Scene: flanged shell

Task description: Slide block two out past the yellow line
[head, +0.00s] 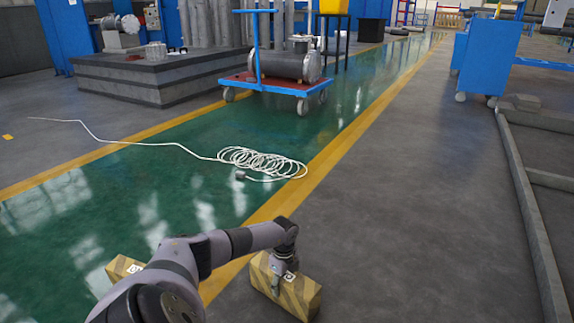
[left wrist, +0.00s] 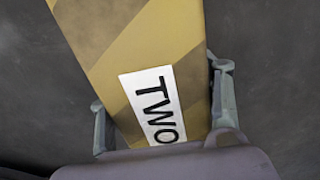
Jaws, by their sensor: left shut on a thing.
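Block two (head: 302,295) is a wooden block with dark diagonal stripes and a white label, on the grey floor at the bottom middle of the head view. Its left end is at the right edge of the yellow line (head: 312,179); I cannot tell whether it overlaps the line. In the left wrist view, block two (left wrist: 135,50) shows its "TWO" label between my fingers. My left gripper (head: 277,284) is shut on it from above, one finger on each side, also in the left wrist view (left wrist: 160,88). My right gripper is not in view.
Another striped block (head: 122,268) sits at the lower left, partly behind my left arm. A coiled white hose (head: 262,161) lies on the green lane (head: 150,195). A blue cart (head: 275,84) stands further back. The grey floor right of block two is clear up to a grey beam (head: 530,210).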

